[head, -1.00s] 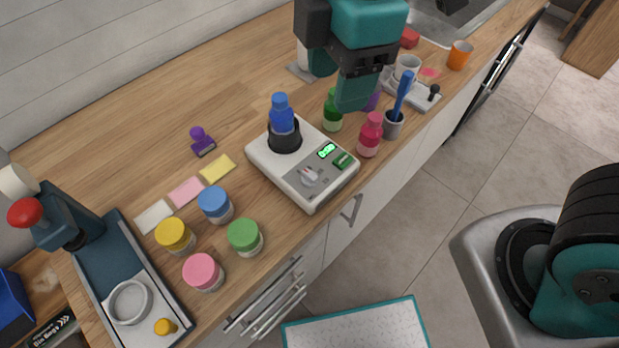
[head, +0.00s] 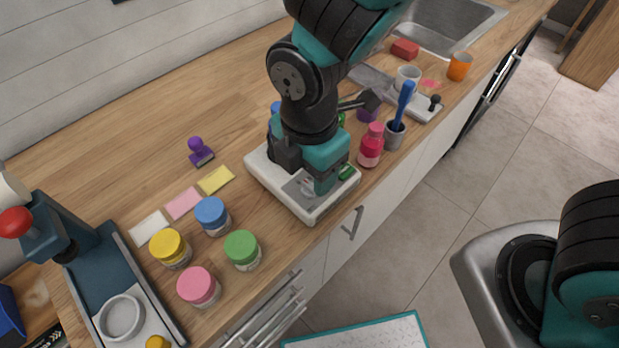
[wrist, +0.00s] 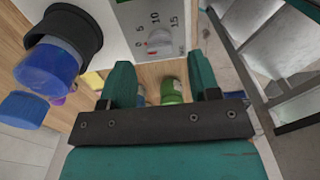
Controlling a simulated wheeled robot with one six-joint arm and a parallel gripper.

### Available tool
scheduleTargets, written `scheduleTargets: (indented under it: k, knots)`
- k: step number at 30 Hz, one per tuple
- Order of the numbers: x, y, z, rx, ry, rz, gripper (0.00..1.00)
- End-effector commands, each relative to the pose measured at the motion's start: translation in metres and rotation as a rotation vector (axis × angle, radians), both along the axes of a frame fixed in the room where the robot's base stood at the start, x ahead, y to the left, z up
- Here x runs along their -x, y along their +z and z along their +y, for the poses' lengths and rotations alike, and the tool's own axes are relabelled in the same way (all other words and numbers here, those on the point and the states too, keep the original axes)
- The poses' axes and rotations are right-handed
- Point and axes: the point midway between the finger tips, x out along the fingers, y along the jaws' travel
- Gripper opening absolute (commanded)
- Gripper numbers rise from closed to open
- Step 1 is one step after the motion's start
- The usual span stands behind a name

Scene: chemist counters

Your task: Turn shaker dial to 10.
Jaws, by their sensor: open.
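The white shaker (head: 262,173) stands on the wooden counter, partly hidden by my arm in the head view. Its grey panel carries the dial (head: 306,187), which also shows in the wrist view (wrist: 159,38) with marks 0, 5, 10 and 15 around it. A small red mark sits on the dial's left side, towards 0; the exact reading is too small to tell. My gripper (wrist: 160,82) is open and empty, its fingers on either side of the dial in the picture and apart from it. A blue-capped bottle (wrist: 48,66) sits in the shaker's black holder (wrist: 75,28).
A pink bottle (head: 370,150) and a grey cup with a blue brush (head: 394,135) stand right of the shaker. Several jars, including a green one (head: 242,249), stand to its left. The counter's front edge lies close to the shaker.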

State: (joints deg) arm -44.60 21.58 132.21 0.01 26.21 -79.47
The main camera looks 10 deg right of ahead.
Motion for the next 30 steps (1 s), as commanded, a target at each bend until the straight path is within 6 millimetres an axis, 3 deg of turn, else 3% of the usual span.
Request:
scheduleTargets:
  k: [6,17,19,24,30]
  knots:
    - [0.0,-0.029,0.0,0.001,0.0,0.002,0.56]
    - [0.0,-0.035,0.0,0.0,0.0,0.0,0.56]
    - [0.0,-0.035,0.0,0.0,-0.001,0.0,0.47]
    - [0.0,-0.035,0.0,0.0,-0.001,0.0,0.08]
    - [0.0,-0.034,0.0,0.0,-0.007,0.0,0.07]
